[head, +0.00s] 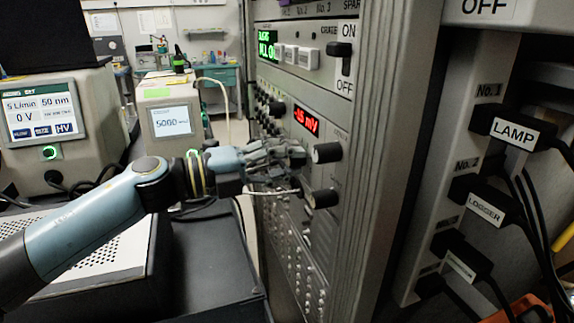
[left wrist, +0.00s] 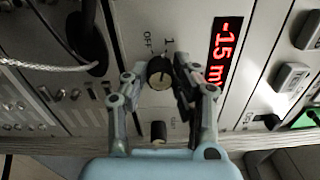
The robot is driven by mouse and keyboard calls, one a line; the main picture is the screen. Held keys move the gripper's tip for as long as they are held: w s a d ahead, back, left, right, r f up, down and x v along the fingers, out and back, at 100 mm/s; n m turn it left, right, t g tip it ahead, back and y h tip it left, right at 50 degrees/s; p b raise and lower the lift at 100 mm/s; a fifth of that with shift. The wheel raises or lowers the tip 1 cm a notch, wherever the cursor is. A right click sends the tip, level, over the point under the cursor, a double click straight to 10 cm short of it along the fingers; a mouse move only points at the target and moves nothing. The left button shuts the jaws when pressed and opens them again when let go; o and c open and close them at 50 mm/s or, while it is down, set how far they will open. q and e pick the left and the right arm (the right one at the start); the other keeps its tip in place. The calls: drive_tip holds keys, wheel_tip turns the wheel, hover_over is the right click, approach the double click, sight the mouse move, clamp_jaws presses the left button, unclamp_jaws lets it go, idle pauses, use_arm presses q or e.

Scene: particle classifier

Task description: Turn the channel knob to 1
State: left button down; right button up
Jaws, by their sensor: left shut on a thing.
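My right gripper is in neither view.
A black knob (head: 327,152) stands close to the right of my left fingers, with another (head: 321,198) below it. A pale cable (head: 250,192) runs under my gripper. Labelled plugs, LAMP (head: 512,134) and LOGGER (head: 485,208), sit at the right.

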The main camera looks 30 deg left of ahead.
use_arm(q)
drive_tip(key=shift+m, duration=0.6)
drive_tip(key=c, duration=1.1)
unclamp_jaws()
drive_tip(key=shift+o, duration=0.2)
drive_tip(key=v, duration=1.2)
